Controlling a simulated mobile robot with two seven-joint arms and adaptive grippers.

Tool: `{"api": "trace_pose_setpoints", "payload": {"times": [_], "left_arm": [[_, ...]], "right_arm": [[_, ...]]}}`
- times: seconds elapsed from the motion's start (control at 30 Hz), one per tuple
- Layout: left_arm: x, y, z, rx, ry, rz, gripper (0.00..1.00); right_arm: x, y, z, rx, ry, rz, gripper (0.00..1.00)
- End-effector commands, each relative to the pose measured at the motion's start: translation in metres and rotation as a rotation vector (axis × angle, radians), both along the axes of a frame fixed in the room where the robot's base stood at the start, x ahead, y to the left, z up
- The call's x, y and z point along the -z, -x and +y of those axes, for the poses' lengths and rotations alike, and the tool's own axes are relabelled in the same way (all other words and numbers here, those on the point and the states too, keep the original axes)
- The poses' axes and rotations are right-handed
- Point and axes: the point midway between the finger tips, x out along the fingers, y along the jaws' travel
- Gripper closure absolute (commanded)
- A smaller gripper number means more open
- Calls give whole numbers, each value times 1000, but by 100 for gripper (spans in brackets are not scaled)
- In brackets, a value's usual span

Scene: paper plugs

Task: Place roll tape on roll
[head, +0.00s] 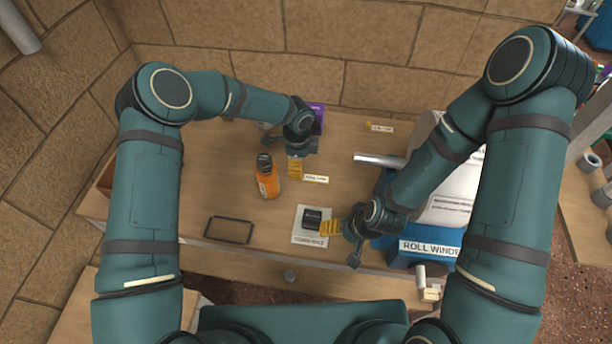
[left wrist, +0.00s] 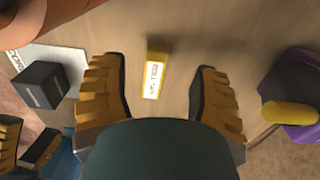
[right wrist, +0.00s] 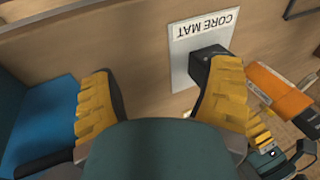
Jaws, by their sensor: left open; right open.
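A small yellow roll tape with a white label (left wrist: 152,75) lies on the table; its label also shows in the head view (head: 316,180). My left gripper (head: 295,168) is open above the table, with the tape lying between and beyond its fingers in the left wrist view. A second yellow piece with a white label (head: 380,127) lies at the back. My right gripper (head: 332,227) is open beside the core mat (right wrist: 182,70). A black block (head: 312,219) stands on that mat, close to one right finger. A blue roll winder (head: 428,247) with white paper sits at the right.
A purple object (head: 318,114) is behind my left gripper. A shiny grey tube (head: 379,159) lies near the winder. A thin black frame (head: 228,230) lies near the front edge. The table's left side is mostly clear.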

Motion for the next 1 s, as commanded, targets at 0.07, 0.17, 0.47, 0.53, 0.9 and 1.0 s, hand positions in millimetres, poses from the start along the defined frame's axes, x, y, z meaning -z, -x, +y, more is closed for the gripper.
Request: {"api": "trace_pose_setpoints", "payload": {"times": [0.07,0.17,0.47,0.53,0.9,1.0], "left_arm": [[9,2,0,-1,0,3,38],[25,3,0,-2,1,3,38],[49,3,1,-2,0,0,38],[49,3,0,-2,0,0,38],[49,3,1,-1,0,0,87],[49,3,1,-1,0,0,90]], "right_arm": [[-1,0,0,0,0,0,22],[-2,0,0,0,0,0,22],[-2,0,0,0,-1,0,22],[-2,0,0,0,-1,0,22],[-2,0,0,0,-1,0,22],[-2,0,0,0,-1,0,22]]}}
